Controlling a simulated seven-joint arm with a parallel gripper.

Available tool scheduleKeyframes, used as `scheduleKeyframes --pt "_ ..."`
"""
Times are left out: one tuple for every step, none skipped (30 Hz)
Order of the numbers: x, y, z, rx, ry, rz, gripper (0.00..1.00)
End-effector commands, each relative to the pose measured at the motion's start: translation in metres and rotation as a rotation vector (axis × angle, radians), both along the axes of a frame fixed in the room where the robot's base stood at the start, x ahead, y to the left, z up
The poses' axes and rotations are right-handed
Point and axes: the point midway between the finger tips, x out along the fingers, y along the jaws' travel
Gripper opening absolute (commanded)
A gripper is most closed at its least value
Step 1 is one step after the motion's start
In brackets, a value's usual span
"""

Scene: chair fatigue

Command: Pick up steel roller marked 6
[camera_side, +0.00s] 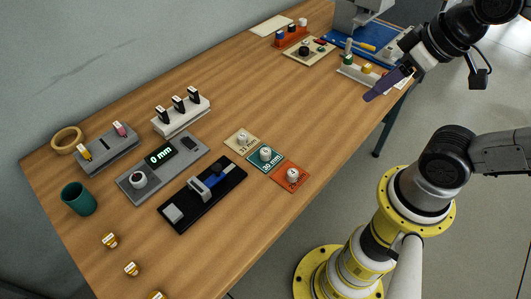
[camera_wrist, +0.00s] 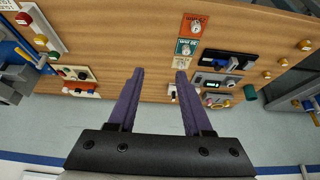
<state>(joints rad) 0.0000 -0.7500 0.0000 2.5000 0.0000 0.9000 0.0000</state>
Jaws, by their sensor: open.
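Small silvery rollers stand on three coloured plates in the side view: one roller (camera_side: 242,139) on the tan plate, one (camera_side: 265,153) on the teal plate and one (camera_side: 292,174) on the orange plate. Their marks are too small to read, so I cannot tell which is 6. In the wrist view, the orange plate (camera_wrist: 194,25) and teal plate (camera_wrist: 186,47) show beyond the right finger, which partly hides the tan one. My gripper (camera_side: 369,97) is open and empty, with purple fingers, high near the table's right edge. It also shows in the wrist view (camera_wrist: 159,73).
A black fixture (camera_side: 218,192) and a grey gauge (camera_side: 160,165) reading 0 mm sit left of the plates. Brass-coloured rollers (camera_side: 110,240) lie near the front, a green cup (camera_side: 77,199) at left. The table's middle is bare.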

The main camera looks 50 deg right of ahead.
Motion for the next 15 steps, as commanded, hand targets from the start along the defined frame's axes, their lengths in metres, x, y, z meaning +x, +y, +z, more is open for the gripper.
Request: scheduleKeyframes --pt "0.0 0.0 0.0 0.0 0.0 0.0 0.57" --pt "0.0 0.0 0.0 0.0 0.0 0.0 0.63" --pt "0.0 0.0 0.0 0.0 0.0 0.0 0.7" --pt "0.0 0.0 0.0 0.0 0.0 0.0 0.72" --pt "0.0 0.0 0.0 0.0 0.0 0.0 0.72" --pt "0.0 0.0 0.0 0.0 0.0 0.0 0.72" --pt "0.0 0.0 0.0 0.0 0.0 0.0 0.72" --pt "0.0 0.0 0.0 0.0 0.0 0.0 0.72" --pt "0.0 0.0 0.0 0.0 0.0 0.0 0.72" --pt "0.0 0.0 0.0 0.0 0.0 0.0 0.72" --pt "0.0 0.0 0.0 0.0 0.0 0.0 0.72" --pt "0.0 0.0 0.0 0.002 0.0 -0.004 0.72" --pt "0.0 0.0 0.0 0.006 0.0 -0.011 0.72" --pt "0.0 0.0 0.0001 0.013 0.0 -0.024 0.72" --pt "0.0 0.0 0.0001 0.027 0.0 -0.05 0.72"
